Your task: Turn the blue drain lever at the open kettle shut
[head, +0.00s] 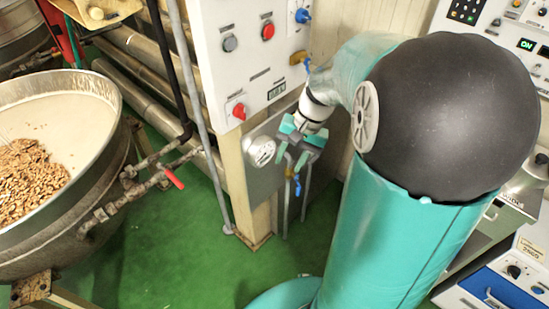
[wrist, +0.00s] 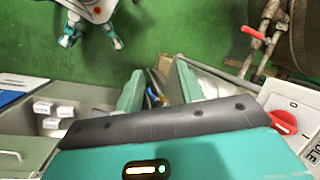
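The open kettle (head: 103,165) stands at the left of the head view, with brown pieces and pale liquid inside; part of it shows in the wrist view (wrist: 299,35). The lever on its side pipe is red (head: 174,178). A small blue lever (head: 297,186) sits on thin upright pipes beside the panel post, just below my gripper (head: 294,155). In the wrist view a small blue part (wrist: 151,98) shows between the fingers, farther off. My gripper is open and empty, apart from the blue lever. The lever's exact angle is too small to tell.
A white control panel (head: 240,62) with a red knob (head: 238,111) hangs beside my gripper. A round gauge (head: 262,151) is close to its left. A grey vertical pipe (head: 200,120) stands between kettle and panel. The green floor (head: 170,250) is clear in front.

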